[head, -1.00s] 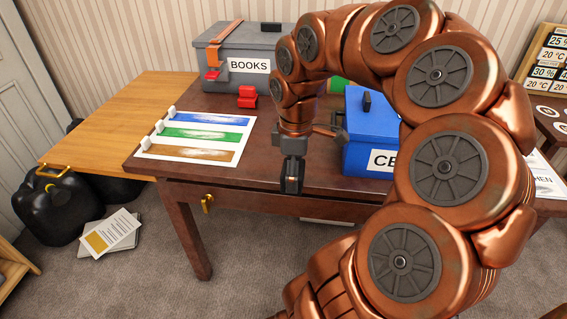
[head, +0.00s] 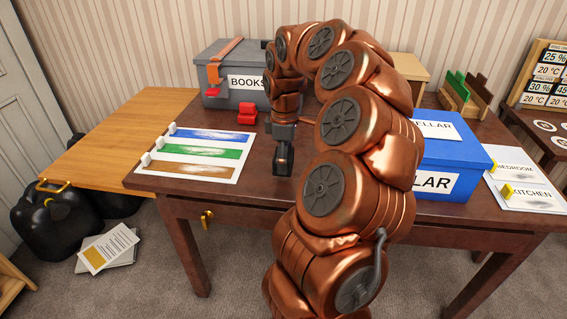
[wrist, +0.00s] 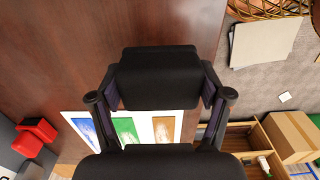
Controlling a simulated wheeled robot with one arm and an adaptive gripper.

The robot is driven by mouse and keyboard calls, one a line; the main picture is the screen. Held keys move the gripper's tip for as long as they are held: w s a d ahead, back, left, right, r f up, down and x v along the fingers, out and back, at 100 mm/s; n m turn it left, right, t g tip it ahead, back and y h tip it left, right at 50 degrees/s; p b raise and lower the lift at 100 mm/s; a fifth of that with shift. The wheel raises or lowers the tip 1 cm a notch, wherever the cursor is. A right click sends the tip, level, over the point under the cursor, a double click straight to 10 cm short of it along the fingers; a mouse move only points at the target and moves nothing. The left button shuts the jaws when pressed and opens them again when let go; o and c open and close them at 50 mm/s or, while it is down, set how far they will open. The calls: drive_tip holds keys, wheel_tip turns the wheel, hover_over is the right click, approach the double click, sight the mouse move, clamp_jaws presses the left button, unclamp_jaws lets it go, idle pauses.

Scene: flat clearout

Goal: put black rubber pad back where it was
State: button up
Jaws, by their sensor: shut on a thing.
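My gripper (head: 283,170) points down over the dark brown table, right of the white card with blue, green and brown stripes. In the wrist view my gripper (wrist: 160,92) has its two fingers closed on the sides of a black block, the black rubber pad (wrist: 158,66). The pad is held across the fingers, with the table top behind it. In the head view the pad cannot be told apart from the dark fingers. I cannot tell how high it is above the table.
The striped card (head: 194,157) lies at the table's left front. A grey BOOKS box (head: 218,94) and a red object (head: 246,115) are behind it. A blue CELLAR box (head: 455,160) stands right of my arm. Bare table (head: 262,190) lies around the gripper.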

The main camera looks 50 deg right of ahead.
drive_tip(key=shift+w+d+f, duration=0.15)
drive_tip(key=shift+w+d, duration=0.6)
drive_tip(key=shift+w, duration=0.2)
drive_tip(key=shift+f, duration=1.8)
drive_tip(key=shift+f, duration=0.15)
drive_tip(key=o, duration=1.1)
drive_tip(key=shift+c, duration=0.2)
wheel_tip(320, 180, up, 12)
drive_tip(key=shift+r+p, duration=0.2)
drive_tip(key=shift+p, duration=0.15)
